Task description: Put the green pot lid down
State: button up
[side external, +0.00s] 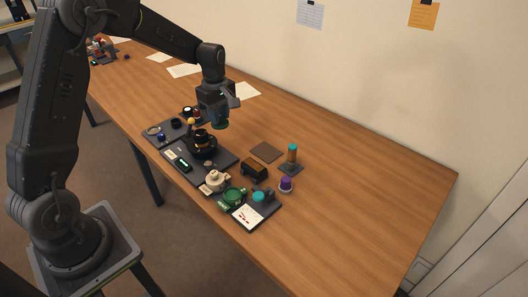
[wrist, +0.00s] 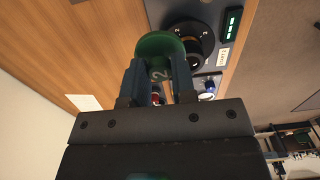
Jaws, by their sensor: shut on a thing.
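The green pot lid (wrist: 158,44) is held between the two fingers of my gripper (wrist: 158,78) in the wrist view. In the side view the lid (side external: 220,124) hangs below my gripper (side external: 217,110), apparently above the table, behind and right of the black round device on the dark mat. The fingers hide part of the lid. A green round pot (side external: 234,196) sits near the table's front edge, well away from the lid.
The black round device (side external: 203,145) with a yellow knob stands on the dark mat. A brown square pad (side external: 266,152), a black box (side external: 254,169), an orange and teal cylinder (side external: 292,155) and a purple-topped piece (side external: 286,184) stand to the right. The table's right side is clear.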

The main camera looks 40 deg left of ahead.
jog(key=w+a+f, duration=0.1)
jog(key=w+a, duration=0.1)
jog(key=w, duration=0.2)
send_over(266, 152)
notch_tip(266, 152, down, 8)
jog(key=shift+w+r, duration=0.1)
jog(key=shift+r, duration=0.1)
jog(key=shift+f, duration=1.95)
jog(key=shift+f, duration=0.1)
jog(key=o, duration=0.9)
